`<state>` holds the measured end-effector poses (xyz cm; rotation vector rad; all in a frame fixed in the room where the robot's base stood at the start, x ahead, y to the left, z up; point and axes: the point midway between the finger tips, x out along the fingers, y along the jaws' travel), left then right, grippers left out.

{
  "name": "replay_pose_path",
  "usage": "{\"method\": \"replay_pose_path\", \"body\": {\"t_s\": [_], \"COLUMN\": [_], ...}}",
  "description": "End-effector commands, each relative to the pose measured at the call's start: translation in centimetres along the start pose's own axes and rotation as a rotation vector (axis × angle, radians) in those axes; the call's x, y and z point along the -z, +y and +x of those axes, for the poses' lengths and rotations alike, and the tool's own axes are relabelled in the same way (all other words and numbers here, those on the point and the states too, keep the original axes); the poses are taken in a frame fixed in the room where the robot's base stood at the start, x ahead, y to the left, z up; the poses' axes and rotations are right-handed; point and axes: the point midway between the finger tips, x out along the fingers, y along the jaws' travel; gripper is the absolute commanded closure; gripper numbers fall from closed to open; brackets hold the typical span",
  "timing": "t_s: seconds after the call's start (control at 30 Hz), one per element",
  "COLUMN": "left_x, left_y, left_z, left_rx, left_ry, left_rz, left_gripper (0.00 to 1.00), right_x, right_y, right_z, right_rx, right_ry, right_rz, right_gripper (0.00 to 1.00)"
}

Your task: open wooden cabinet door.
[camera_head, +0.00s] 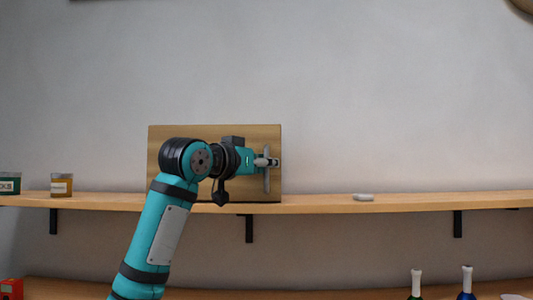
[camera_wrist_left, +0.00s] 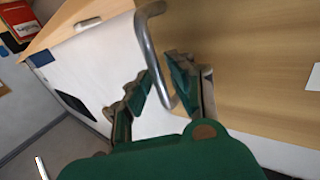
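The wooden cabinet (camera_head: 163,150) stands on the long wall shelf in the head view. Its flat front faces me, and no open gap shows at the door. A vertical metal bar handle (camera_head: 267,181) sits near the right edge of the front. My left gripper (camera_head: 268,162) is at this handle. The pale wood (camera_wrist_left: 250,60) fills the right of that view. My right gripper is not in view.
The wooden shelf (camera_head: 420,202) runs across the head view. A small white object (camera_head: 363,197) lies right of the cabinet. Bottles (camera_head: 416,285) stand below. The shelf between cabinet and white object is clear.

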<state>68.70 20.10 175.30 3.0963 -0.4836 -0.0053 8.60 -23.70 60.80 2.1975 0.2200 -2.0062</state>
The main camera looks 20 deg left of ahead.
Motion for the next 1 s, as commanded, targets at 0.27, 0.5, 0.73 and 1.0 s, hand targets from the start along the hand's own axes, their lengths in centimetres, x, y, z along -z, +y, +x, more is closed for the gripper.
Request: {"method": "replay_pose_path", "body": {"t_s": [0.27, 0.5, 0.73, 1.0], "left_x": [-0.04, -0.03, -0.02, -0.01], "left_y": [-0.03, -0.02, -0.03, -0.04], "left_z": [0.7, 0.67, 0.66, 0.64], "left_rx": [0.001, 0.001, 0.001, 0.001], "left_ry": [0.001, 0.001, 0.001, 0.001], "left_rz": [0.0, 0.0, 0.0, 0.001], "left_gripper": [0.79, 0.96, 1.0, 1.0], "right_x": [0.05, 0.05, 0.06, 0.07], "right_y": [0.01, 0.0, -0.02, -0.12], "right_z": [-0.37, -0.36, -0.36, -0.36], "right_rx": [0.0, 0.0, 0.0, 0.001], "right_ry": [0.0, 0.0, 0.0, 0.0], "right_rz": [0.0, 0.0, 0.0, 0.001], "right_gripper": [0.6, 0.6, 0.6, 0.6]}}
